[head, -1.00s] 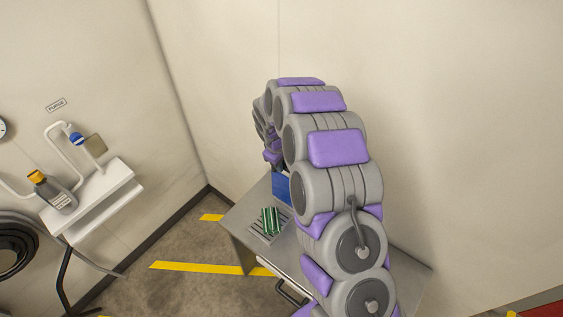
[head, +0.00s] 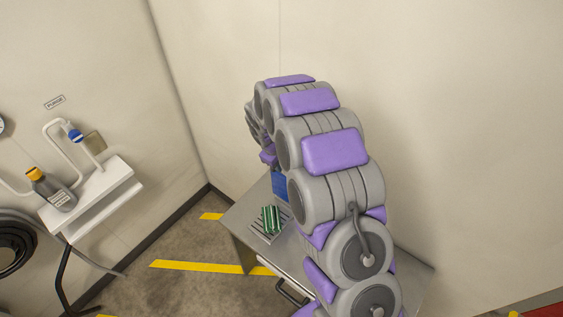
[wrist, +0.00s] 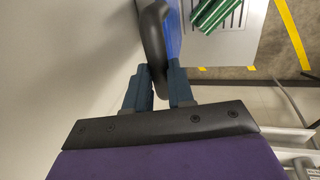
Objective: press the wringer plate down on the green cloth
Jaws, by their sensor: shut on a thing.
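The green cloth (head: 271,219), with pale stripes, lies on a slatted grey rack on the metal table; part of it shows at the top of the wrist view (wrist: 210,12). The blue wringer plate (head: 281,184) stands upright beside the cloth, on the wall side, and is apart from it. In the wrist view a strip of the blue plate (wrist: 174,35) shows behind its black handle (wrist: 153,35). My gripper (wrist: 161,78) is shut on that handle. In the head view my arm hides the gripper and part of the plate.
The metal table (head: 241,229) stands near the wall corner, with a drawer handle (head: 292,292) at its front. A white wall shelf (head: 92,196) holds a grey bottle (head: 56,190) at the left. Yellow tape (head: 195,266) marks open floor left of the table.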

